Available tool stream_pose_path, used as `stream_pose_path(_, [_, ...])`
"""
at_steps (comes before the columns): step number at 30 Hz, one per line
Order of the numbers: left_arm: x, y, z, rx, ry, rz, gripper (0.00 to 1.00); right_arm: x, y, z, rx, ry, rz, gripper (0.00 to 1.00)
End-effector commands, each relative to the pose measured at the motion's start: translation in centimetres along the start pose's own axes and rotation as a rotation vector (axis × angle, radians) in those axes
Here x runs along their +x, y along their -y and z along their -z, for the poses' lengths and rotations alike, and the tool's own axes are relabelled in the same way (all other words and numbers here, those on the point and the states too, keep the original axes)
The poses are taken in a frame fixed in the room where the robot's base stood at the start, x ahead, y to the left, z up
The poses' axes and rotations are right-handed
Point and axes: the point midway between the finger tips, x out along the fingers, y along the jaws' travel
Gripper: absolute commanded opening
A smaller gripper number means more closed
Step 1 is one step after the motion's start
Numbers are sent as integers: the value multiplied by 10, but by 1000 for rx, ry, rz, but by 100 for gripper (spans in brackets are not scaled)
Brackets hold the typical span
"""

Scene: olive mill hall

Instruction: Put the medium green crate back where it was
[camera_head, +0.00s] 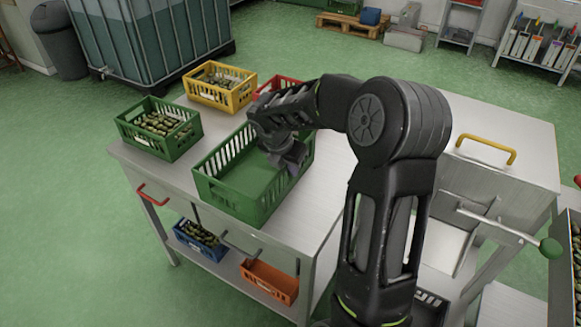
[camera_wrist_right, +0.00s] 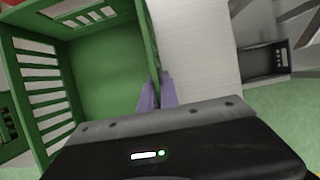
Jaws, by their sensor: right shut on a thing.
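The empty green crate (camera_head: 240,200), the larger of two green ones, is at the front left of the metal table (camera_head: 325,185). I cannot tell whether its base touches the tabletop. My right gripper (camera_head: 291,160) reaches over it and is shut on its right-hand wall. In the right wrist view the two fingers (camera_wrist_right: 160,95) pinch the wall of the green crate (camera_wrist_right: 100,75), whose inside is empty. The gripper and forearm hide part of the crate's far side. My left gripper is not in view.
A smaller green crate (camera_head: 185,143) and a yellow crate (camera_head: 235,98), both with olives, stand behind it. A red crate (camera_head: 284,82) is partly hidden by my arm. Blue (camera_head: 184,238) and orange (camera_head: 263,288) crates sit on the lower shelf. Some tabletop right of the crate is bare.

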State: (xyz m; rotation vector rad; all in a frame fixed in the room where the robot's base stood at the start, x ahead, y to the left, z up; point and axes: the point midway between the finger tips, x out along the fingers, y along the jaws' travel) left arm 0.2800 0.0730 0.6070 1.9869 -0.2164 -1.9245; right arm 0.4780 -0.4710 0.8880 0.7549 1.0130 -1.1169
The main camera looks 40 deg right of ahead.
Motion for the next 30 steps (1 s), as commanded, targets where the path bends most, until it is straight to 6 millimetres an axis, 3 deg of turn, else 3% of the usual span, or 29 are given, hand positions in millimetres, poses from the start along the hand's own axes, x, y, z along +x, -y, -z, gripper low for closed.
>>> stream_pose_path(9, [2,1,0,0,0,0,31,2,-1,1,1,1,-2,0])
stream_pose_path(10, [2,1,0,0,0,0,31,2,0,1,0,0,0,7])
stream_pose_path(18, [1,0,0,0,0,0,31,2,0,1,0,0,0,27])
stream_pose_path(30, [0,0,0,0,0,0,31,-7,-1,0,0,0,-1,27])
